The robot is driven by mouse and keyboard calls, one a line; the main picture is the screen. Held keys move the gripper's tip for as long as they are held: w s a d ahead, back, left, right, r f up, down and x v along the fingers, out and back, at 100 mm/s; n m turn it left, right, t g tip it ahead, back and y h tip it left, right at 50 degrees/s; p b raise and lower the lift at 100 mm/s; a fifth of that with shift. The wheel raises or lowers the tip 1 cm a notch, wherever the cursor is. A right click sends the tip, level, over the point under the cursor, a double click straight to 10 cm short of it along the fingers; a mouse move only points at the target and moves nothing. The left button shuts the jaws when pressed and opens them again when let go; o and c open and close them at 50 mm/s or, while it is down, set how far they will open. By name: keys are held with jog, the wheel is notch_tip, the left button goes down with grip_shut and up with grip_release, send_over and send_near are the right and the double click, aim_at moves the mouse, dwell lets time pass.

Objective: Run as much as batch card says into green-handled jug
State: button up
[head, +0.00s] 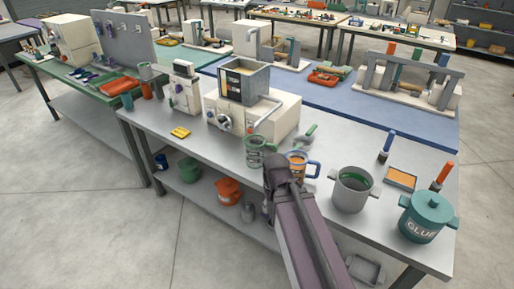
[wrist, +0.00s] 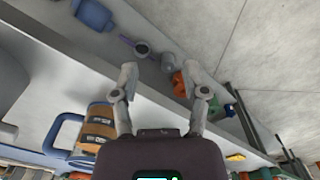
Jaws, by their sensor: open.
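A clear jug with green bands and a green handle (head: 255,153) stands upright on the grey bench in front of a cream machine (head: 284,118) with a grey hopper (head: 258,86) and a front knob. In the head view my gripper (head: 279,165) partly covers the space between the jugs. I cannot make out a readable batch card.
A grey pot (head: 350,196), a teal pot marked GLUE (head: 424,222) and an orange-topped tray (head: 401,178) stand to the right. A yellow item (head: 180,132) lies left of the machine. Orange (head: 228,191) and green (head: 189,170) containers sit on the lower shelf.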

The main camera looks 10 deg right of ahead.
grip_shut()
jog(key=shift+d, duration=0.1)
dwell(1.3)
